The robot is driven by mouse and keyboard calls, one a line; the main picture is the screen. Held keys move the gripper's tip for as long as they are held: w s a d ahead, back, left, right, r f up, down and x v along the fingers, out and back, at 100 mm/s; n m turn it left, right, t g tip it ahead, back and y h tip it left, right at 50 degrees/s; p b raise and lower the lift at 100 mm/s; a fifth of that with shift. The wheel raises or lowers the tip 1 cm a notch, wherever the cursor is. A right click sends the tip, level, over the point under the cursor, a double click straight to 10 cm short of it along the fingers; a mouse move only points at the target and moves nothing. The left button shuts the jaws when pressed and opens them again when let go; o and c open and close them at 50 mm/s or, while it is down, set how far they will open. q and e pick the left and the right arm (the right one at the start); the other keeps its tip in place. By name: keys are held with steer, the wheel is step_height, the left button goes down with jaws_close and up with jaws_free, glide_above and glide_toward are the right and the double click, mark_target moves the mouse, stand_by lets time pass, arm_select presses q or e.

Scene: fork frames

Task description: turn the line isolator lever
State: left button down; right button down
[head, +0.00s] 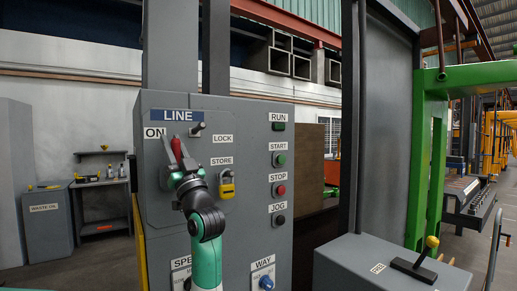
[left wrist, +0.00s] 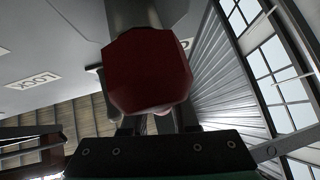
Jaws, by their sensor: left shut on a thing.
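The line isolator lever has a red handle (head: 177,148) and sits on the grey control panel (head: 255,150) under the LINE plate, just below and right of the ON label. The handle points up, leaning slightly left. My left gripper (head: 181,172) reaches up from below and is shut on the lever; its fingers hide the lever's lower part and pivot. In the left wrist view the red end of the handle (left wrist: 148,72) fills the middle, in front of the gripper's dark base. My right gripper is not in view.
A yellow padlock (head: 227,189) hangs under STORE, close right of my gripper. A small hasp (head: 197,129) sticks out beside LOCK. Buttons, including red STOP (head: 280,190), line the panel's right side.

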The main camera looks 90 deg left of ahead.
arm_select(q)
steer(key=c, duration=0.7)
jaws_free()
steer(key=shift+s, duration=0.1)
steer(key=b+v, duration=0.1)
steer(key=v, duration=1)
steer(key=shift+d+f, duration=0.2)
steer(key=shift+f, duration=0.05)
